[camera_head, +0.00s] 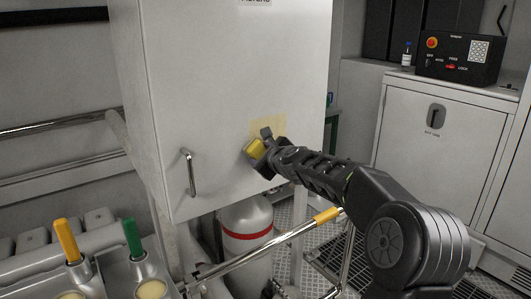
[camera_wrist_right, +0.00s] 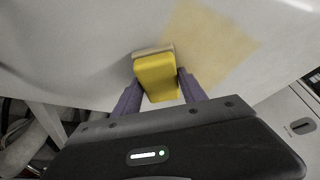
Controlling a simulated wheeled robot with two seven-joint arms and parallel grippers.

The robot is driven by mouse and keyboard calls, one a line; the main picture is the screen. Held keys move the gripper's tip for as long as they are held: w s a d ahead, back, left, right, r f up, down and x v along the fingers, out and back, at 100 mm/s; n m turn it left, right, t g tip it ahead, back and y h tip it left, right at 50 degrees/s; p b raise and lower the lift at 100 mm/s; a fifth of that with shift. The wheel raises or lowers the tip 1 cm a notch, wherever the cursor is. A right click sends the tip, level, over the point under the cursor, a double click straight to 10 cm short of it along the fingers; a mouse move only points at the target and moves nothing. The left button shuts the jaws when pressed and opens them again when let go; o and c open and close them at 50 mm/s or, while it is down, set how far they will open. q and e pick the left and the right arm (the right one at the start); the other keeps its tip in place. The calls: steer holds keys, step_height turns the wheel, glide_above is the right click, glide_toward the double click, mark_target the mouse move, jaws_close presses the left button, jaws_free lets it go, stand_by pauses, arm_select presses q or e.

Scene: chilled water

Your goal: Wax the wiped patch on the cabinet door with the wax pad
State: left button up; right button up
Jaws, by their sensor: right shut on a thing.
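The white cabinet door (camera_head: 225,75) stands upright, with a metal handle (camera_head: 189,172) at its lower left. A pale yellow patch (camera_head: 270,127) shows on the door's lower right; it also shows in the right wrist view (camera_wrist_right: 212,48). My right gripper (camera_head: 262,150) is shut on the yellow wax pad (camera_head: 255,148). In the right wrist view the pad (camera_wrist_right: 156,78) sits between the two fingers, its pale face toward the door, just left of the patch. The pad looks at or very near the door; I cannot tell if it touches. My left gripper is not in view.
Below the door stands a white cylinder with a red band (camera_head: 246,236). A metal rail (camera_head: 285,238) crosses in front of it. Yellow (camera_head: 67,240) and green (camera_head: 133,238) handles stand at lower left. A black control box (camera_head: 459,58) sits on the right-hand cabinet.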

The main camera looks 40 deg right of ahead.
steer(key=shift+a, duration=1.25)
steer(key=shift+s, duration=0.1)
steer(key=shift+s+d+f+b, duration=0.1)
steer(key=shift+s+b, duration=0.2)
steer(key=shift+s, duration=0.25)
steer(key=shift+s+b, duration=0.95)
steer(key=shift+s, duration=1.45)
steer(key=shift+s+b, duration=0.45)
steer(key=shift+s, duration=1.05)
